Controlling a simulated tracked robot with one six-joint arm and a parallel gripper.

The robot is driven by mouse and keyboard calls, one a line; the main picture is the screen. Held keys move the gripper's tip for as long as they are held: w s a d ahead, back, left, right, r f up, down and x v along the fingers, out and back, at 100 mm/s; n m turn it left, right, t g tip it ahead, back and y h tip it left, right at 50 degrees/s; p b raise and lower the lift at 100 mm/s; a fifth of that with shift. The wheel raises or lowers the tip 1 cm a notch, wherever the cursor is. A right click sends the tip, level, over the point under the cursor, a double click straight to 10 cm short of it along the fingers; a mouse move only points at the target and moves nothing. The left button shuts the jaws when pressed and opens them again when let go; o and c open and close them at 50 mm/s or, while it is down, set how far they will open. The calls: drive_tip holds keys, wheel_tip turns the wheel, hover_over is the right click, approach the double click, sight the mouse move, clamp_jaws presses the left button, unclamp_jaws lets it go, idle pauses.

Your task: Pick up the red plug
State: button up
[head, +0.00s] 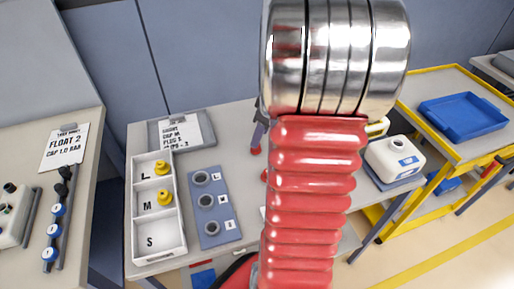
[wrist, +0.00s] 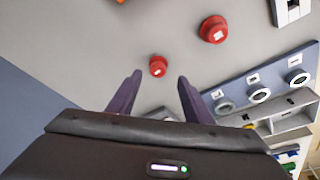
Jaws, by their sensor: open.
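Two red plugs show on the grey bench in the wrist view: a smaller one (wrist: 158,66) and a larger one (wrist: 213,30) to its right and higher in the picture. My gripper (wrist: 160,77) is open, with its two purple fingers apart. The smaller plug appears between and just beyond the fingertips, and nothing is held. I cannot tell the height of the fingers above it. In the head view my arm covers most of the gripper; a red plug (head: 255,150) shows just below a purple finger.
A white tray (head: 183,243) marked L, M, S holds yellow caps in L and M. Beside it is a blue plate (head: 212,241) with several ring ports. A clipboard (head: 154,136) lies behind. A white jug (head: 394,160) stands at right, near a yellow cart with a blue tray (head: 463,116).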

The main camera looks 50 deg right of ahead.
drive_tip(key=shift+x, duration=2.6)
drive_tip(key=shift+w+d, duration=0.1)
drive_tip(key=shift+d, duration=0.1)
drive_tip(key=shift+c, duration=0.7)
drive_tip(key=c, duration=1)
drive_tip(key=shift+r, duration=0.1)
wheel_tip(320, 180, up, 10)
drive_tip(key=shift+f, duration=0.1)
